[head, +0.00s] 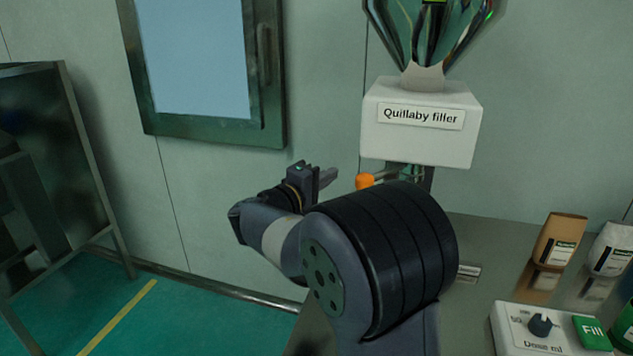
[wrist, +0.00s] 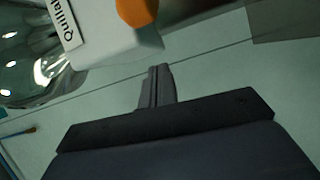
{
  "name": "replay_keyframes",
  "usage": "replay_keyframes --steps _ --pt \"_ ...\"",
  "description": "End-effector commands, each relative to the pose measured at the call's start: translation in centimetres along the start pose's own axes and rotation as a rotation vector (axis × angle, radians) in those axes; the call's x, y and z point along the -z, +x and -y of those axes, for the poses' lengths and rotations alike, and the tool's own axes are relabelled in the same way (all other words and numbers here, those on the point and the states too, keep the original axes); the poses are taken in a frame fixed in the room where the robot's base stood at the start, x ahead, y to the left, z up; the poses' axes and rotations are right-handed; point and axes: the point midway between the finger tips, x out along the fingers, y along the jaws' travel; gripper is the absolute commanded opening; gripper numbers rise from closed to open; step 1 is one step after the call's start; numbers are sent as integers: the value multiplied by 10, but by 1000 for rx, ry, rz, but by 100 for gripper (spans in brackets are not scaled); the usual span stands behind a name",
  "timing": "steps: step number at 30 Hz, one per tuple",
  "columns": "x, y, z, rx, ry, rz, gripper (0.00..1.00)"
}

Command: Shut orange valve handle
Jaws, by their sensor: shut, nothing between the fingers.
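The orange valve handle (head: 365,180) sticks out to the left under the white box labelled "Quillaby filler" (head: 420,150). My arm hides part of the valve behind it. My gripper (head: 329,175) is shut and empty, a little left of the orange end and apart from it in the head view. In the wrist view the orange end (wrist: 134,12) shows at the top, cut off by the frame edge. The shut fingers (wrist: 158,72) of my gripper are below it there, with a gap between them.
A steel table (head: 480,240) stands under the filler. On it are a brown bag (head: 558,240), a white bag (head: 609,250) and a control box with a dial (head: 515,335) and a green "Fill" button (head: 592,333). A dark metal frame (head: 75,150) stands at left.

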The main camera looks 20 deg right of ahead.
Motion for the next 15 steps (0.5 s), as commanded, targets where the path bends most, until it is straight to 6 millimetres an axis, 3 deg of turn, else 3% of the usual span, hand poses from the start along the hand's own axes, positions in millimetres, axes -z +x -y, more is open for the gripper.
replay_keyframes --steps 5,15 --pt "-1 41 -2 0 -1 4 0" --pt "-35 24 -1 0 0 -1 0"
